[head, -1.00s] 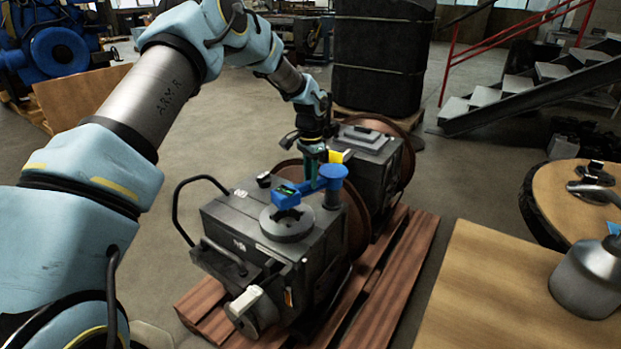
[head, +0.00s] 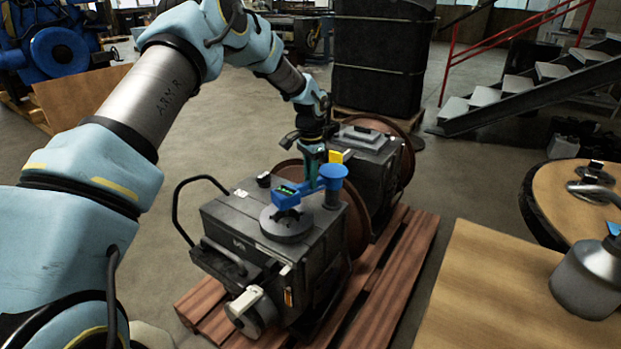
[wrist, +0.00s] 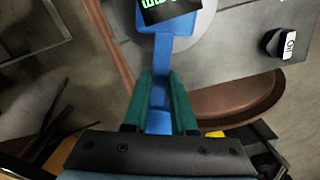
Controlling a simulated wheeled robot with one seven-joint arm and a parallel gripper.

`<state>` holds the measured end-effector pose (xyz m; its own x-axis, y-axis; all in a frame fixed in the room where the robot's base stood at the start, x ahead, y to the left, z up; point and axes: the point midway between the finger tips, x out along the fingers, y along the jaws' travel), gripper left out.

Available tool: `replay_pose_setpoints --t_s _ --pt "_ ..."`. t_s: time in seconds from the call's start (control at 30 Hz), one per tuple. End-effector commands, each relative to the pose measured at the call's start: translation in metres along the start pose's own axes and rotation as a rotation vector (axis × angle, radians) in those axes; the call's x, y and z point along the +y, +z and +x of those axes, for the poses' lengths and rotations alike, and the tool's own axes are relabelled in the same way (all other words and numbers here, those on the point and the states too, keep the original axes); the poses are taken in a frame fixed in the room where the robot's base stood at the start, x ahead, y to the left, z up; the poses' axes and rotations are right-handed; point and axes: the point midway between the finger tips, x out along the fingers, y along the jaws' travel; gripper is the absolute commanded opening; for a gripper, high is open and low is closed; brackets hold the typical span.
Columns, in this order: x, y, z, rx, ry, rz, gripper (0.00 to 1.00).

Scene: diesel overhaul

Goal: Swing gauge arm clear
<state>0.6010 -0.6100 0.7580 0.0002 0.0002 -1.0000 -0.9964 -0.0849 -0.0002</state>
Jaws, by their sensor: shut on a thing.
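The gauge arm (head: 311,187) is a blue bar over a dark grey boxy machine (head: 230,222). It runs from a blue round-topped post (head: 333,174) to a blue head with a green-lit display (head: 287,195). The head is above a round grey disc (head: 287,224) on the machine's top; I cannot tell whether they touch. My gripper (head: 314,172) reaches down from behind and is shut on the bar. In the wrist view its teal fingers (wrist: 160,88) close on both sides of the blue bar (wrist: 162,58), and the display (wrist: 167,11) is cut by the top edge.
The machine stands on a reddish wooden pallet (head: 405,262), with a similar machine (head: 364,165) behind it. A black hose handle (head: 176,205) rises at its left. A black cap marked OIL (wrist: 282,45) is near the bar. A wooden table (head: 490,300) is at right.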

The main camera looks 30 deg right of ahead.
Motion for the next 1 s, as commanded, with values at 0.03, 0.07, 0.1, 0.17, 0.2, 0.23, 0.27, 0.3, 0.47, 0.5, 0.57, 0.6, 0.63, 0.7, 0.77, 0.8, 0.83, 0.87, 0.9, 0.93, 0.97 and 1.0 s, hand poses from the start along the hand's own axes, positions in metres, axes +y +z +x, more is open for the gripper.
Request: replay_pose_setpoints --t_s 0.03,0.07,0.1,0.17,0.2,0.23,0.27,0.3,0.47,0.5,0.57,0.6,0.63,0.7,0.77,0.8,0.83,0.87,0.9,0.93,0.97,1.0 --pt "0.000 0.000 0.000 0.000 0.000 0.000 0.00" --pt "0.000 0.000 0.000 0.000 0.000 0.000 0.00" --pt "0.000 0.000 0.000 0.000 0.000 -0.001 0.00" --pt "0.000 0.000 0.000 0.000 0.000 -0.003 0.00" --pt "0.001 0.000 0.000 0.000 0.000 -0.007 0.00" --pt "0.001 0.000 0.000 0.000 -0.001 -0.011 0.00" --pt "0.001 0.000 0.000 0.000 -0.001 -0.016 0.00" --pt "0.002 0.000 0.000 0.000 -0.001 -0.026 0.00" --pt "0.008 -0.001 0.000 0.000 -0.001 -0.093 0.00" --pt "0.010 -0.001 0.000 -0.001 -0.001 -0.117 0.00" --pt "0.014 -0.001 0.000 -0.001 -0.001 -0.160 0.00" --pt "0.017 -0.002 0.000 0.000 -0.002 -0.191 0.00" --pt "0.019 -0.003 0.000 0.000 -0.002 -0.216 0.00" --pt "0.024 -0.004 0.000 0.001 -0.002 -0.278 0.00" --pt "0.028 -0.006 0.000 0.001 -0.002 -0.334 0.00" --pt "0.031 -0.007 0.000 0.001 -0.002 -0.372 0.00" --pt "0.034 -0.008 0.000 0.001 -0.001 -0.401 0.00" --pt "0.036 -0.009 0.000 0.000 -0.002 -0.430 0.00" --pt "0.039 -0.010 0.000 0.001 -0.002 -0.468 0.00" --pt "0.041 -0.011 0.000 0.001 -0.001 -0.497 0.00" --pt "0.043 -0.012 0.000 0.001 -0.002 -0.525 0.00" --pt "0.046 -0.014 0.000 0.001 -0.001 -0.564 0.00"
